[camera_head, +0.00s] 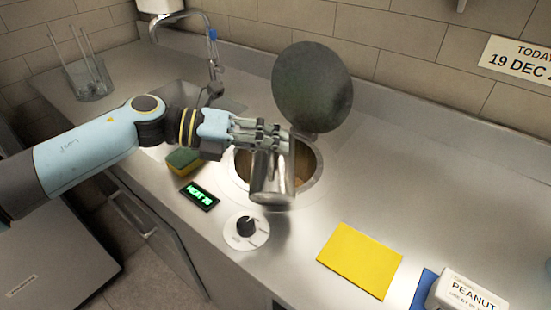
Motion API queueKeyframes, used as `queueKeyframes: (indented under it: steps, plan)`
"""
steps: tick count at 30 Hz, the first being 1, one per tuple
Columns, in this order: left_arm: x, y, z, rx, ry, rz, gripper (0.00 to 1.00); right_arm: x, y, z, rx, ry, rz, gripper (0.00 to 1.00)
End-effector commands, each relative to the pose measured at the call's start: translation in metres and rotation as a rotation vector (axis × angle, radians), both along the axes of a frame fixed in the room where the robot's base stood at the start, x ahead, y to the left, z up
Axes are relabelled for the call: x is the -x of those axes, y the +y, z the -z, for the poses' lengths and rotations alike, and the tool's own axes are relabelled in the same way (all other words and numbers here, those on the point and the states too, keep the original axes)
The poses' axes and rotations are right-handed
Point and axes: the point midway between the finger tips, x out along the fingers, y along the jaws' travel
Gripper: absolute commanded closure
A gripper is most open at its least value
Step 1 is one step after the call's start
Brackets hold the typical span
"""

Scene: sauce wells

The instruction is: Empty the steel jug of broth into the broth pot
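The steel jug (272,182) is a shiny cylinder held over the front left part of a round well in the counter. My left gripper (284,138) reaches in from the left and is shut on the jug near its top. The jug looks slightly tilted; its mouth and contents are hidden behind the fingers. The well, which looks like the broth pot (316,172), has a pale rim and a brownish inside, partly hidden by the jug. Its dark round lid (312,87) stands open behind it. My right gripper is not in view.
A control knob (246,227) and a green-lit display (200,196) sit in front of the well. A sponge (184,161) lies left, near the sink and tap (213,55). A yellow sheet (360,260) and a peanut-labelled container (468,294) are front right.

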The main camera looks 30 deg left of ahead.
Motion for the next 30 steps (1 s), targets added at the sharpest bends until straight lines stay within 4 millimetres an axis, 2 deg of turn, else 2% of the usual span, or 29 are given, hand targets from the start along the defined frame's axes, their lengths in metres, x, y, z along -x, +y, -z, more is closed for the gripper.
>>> queueKeyframes:
  steps: [10, 30]
  plan:
    - [-0.008, 0.004, -0.001, 0.039, 0.062, 0.001, 1.0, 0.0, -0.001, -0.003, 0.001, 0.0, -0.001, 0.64]
    - [-0.037, 0.022, 0.003, 0.117, 0.194, 0.001, 1.0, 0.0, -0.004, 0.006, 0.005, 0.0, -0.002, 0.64]
